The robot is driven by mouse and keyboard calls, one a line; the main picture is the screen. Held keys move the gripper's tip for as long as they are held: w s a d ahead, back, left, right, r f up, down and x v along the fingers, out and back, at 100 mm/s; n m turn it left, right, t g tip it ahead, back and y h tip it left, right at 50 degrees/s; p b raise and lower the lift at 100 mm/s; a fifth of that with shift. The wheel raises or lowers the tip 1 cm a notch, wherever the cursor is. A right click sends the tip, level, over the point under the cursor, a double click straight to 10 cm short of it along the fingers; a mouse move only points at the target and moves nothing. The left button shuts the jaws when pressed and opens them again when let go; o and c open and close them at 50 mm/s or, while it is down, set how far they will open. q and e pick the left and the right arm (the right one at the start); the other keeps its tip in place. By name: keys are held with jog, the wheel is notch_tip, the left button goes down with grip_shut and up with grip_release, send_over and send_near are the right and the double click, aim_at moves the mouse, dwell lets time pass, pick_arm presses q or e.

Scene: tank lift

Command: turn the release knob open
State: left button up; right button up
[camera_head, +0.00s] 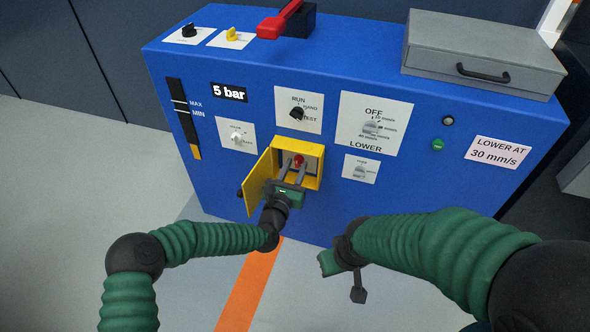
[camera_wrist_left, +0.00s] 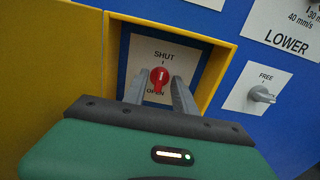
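The red release knob (camera_wrist_left: 159,75) sits on a white plate marked SHUT above and OPEN below, inside a yellow-framed recess. Its white mark stands about upright, toward SHUT. In the head view the knob (camera_head: 298,159) shows small in the yellow box (camera_head: 313,152), whose door (camera_head: 257,182) is swung open to the left. My left gripper (camera_head: 292,168) reaches into the box. In the wrist view its two fingers (camera_wrist_left: 159,80) stand either side of the knob with gaps showing, so it looks open. My right gripper (camera_head: 342,268) hangs low before the cabinet; its fingers are unclear.
The blue cabinet (camera_head: 220,130) carries other knobs: RUN/TEST (camera_head: 297,113), LOWER (camera_head: 371,127), FREE (camera_head: 361,171) and a white one (camera_head: 237,138). A red lever (camera_head: 279,19) and a grey case (camera_head: 480,60) are on top. The floor (camera_head: 80,190) at left is clear.

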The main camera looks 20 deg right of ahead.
pick_arm(q)
jog(key=shift+c, duration=0.4)
grip_shut()
